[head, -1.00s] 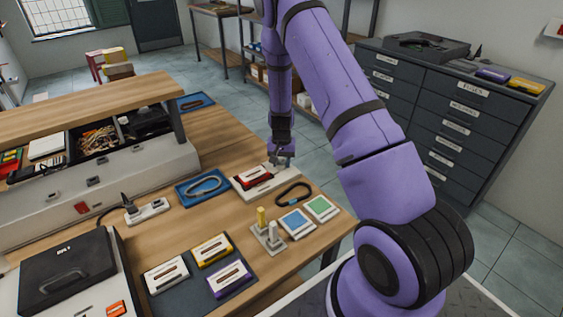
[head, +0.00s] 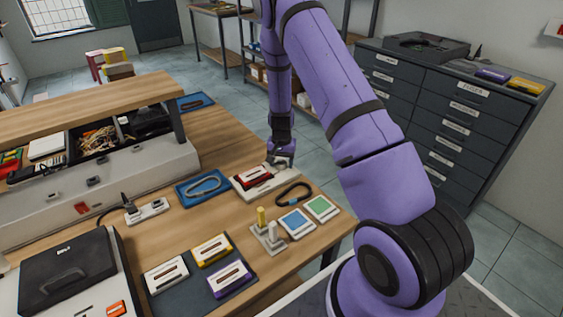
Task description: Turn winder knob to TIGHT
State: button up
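A white winder unit (head: 265,190) stands near the right edge of the wooden table with a red cassette (head: 255,178) on it. My gripper (head: 280,162) points down at the unit's back right end, where the knob appears to be. The knob is too small and too hidden by the fingers to make out. I cannot tell whether the fingers touch it or how far apart they are. No TIGHT mark is readable in the head view.
A blue tray (head: 178,199) with a grey loop lies left of the unit. A black band (head: 307,186), blue and green cards (head: 297,235) and a pegged stand (head: 281,242) lie in front. Several cassettes rest on a dark mat (head: 172,310). The table's right edge is close.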

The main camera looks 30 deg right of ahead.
notch_tip(320, 180, up, 11)
dwell(0.7)
jog(key=shift+f, duration=0.1)
notch_tip(320, 180, up, 13)
jog(key=n+t, duration=0.1)
jog(key=n, duration=0.1)
send_over(281, 162)
jog(key=s+a, duration=0.3)
jog(key=a, duration=0.2)
jog(key=s+a+r+n+t+y, duration=0.15)
jog(key=s+a+r, duration=0.25)
jog(key=s+r, duration=0.55)
jog(key=s+a+r+n+t, duration=0.1)
jog(key=s+a+r, duration=0.1)
jog(key=s, duration=0.5)
jog(key=s+a+r+n+h, duration=0.1)
jog(key=s+a+r+n, duration=0.1)
jog(key=s+r, duration=0.3)
jog(key=s+a+r+n+t, duration=0.1)
jog(key=s+r, duration=0.3)
jog(key=s, duration=0.5)
jog(key=shift+s+a+n+t, duration=0.4)
jog(key=shift+a+n, duration=0.1)
jog(key=shift+n, duration=0.15)
